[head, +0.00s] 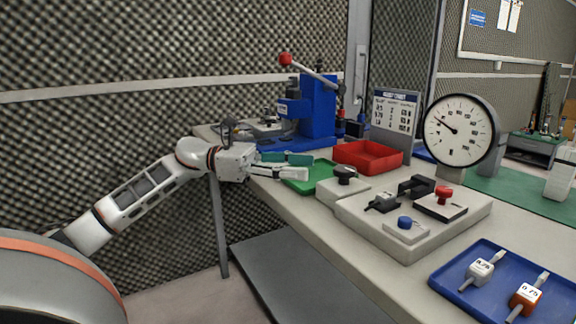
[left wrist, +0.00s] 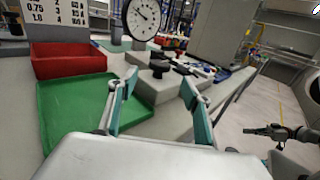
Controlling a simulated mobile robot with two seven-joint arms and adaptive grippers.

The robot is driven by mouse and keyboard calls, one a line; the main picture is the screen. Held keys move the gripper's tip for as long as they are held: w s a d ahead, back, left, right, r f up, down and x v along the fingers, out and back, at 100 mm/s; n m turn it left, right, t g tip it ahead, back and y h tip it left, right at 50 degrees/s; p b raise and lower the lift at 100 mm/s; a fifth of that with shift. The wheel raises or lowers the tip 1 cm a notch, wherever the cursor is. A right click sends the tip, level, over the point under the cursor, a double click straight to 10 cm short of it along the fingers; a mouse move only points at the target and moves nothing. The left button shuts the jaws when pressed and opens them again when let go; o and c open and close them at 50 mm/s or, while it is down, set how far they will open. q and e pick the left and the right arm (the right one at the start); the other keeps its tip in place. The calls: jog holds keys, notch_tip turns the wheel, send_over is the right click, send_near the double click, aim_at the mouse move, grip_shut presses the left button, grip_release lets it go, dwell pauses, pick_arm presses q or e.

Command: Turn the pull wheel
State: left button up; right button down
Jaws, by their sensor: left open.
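A black wheel-like knob (head: 345,172) sits on a small pale box at the table's front edge, and looks like the pull wheel. It also shows in the left wrist view (left wrist: 159,66), beyond my fingers. My left gripper (head: 308,166) is open and empty over the green tray, just left of the knob and apart from it. In the left wrist view its two teal-padded fingers (left wrist: 160,82) stand spread with the knob's box visible ahead between them. What looks like my right gripper (left wrist: 270,131) shows small at the right of that view; its jaws are unclear.
A green tray (head: 322,170) lies below my left gripper, with a red bin (head: 367,156) behind. A blue press (head: 318,105) stands behind them. A pale fixture board (head: 450,225), a dial gauge (head: 459,130) and a blue tray (head: 450,278) are to the right.

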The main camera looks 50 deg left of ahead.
pick_arm(q)
jog(key=shift+v, duration=1.15)
